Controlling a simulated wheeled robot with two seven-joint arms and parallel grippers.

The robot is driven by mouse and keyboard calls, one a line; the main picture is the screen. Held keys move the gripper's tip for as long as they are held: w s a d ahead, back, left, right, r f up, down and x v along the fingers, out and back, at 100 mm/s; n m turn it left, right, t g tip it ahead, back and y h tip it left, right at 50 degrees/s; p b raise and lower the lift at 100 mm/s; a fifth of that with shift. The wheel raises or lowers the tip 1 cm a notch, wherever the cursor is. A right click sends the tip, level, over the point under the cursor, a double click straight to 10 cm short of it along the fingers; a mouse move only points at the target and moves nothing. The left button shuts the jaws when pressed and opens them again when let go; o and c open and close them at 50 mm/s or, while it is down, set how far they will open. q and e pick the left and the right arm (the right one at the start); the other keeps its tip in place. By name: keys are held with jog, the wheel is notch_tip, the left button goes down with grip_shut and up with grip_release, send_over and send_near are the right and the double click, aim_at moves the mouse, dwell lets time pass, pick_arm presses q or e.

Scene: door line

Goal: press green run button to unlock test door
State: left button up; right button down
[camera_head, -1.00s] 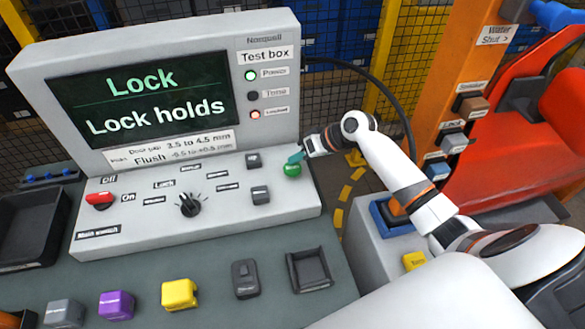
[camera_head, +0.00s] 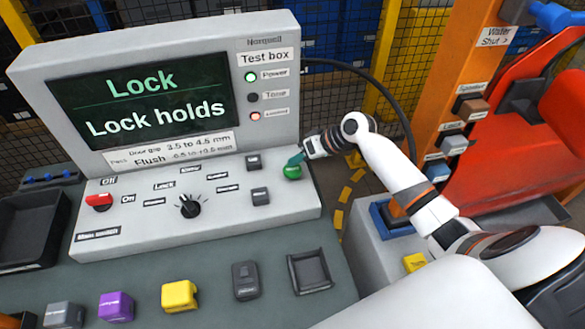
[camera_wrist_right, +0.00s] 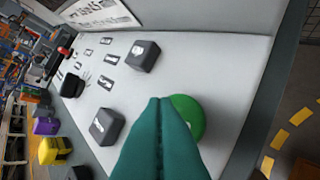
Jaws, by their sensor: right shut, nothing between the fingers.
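The green button (camera_head: 292,171) sits at the right end of the test box's sloped panel (camera_head: 228,207). My right gripper (camera_head: 297,158) is shut and empty, with its teal fingertips at the button's upper edge in the head view. In the right wrist view the shut fingers (camera_wrist_right: 160,104) cover the left part of the green button (camera_wrist_right: 189,117). I cannot tell whether they touch it. The screen (camera_head: 143,95) reads "Lock" and "Lock holds". The green Power lamp (camera_head: 250,77) and the reddish lamp below (camera_head: 255,116) are lit. My left gripper is not in view.
The panel also has a red switch (camera_head: 99,202), a black knob (camera_head: 189,207) and two grey buttons near the green one. Coloured blocks, including a yellow one (camera_head: 179,296), stand in front. An orange post (camera_head: 466,95) and red door stand at the right.

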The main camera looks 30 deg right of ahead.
aim_at(298, 169)
jog(key=shift+f, duration=0.15)
dwell(0.7)
jog(key=shift+f, duration=0.3)
jog(key=shift+f+b, duration=0.4)
jog(key=shift+f, duration=0.15)
dwell(0.6)
jog(key=shift+r, duration=0.1)
jog(key=shift+r+p, duration=0.85)
jog(key=shift+p, duration=0.1)
notch_tip(298, 169, up, 5)
jog(key=p, duration=0.4)
jog(key=shift+p, duration=0.35)
jog(key=shift+r, duration=0.15)
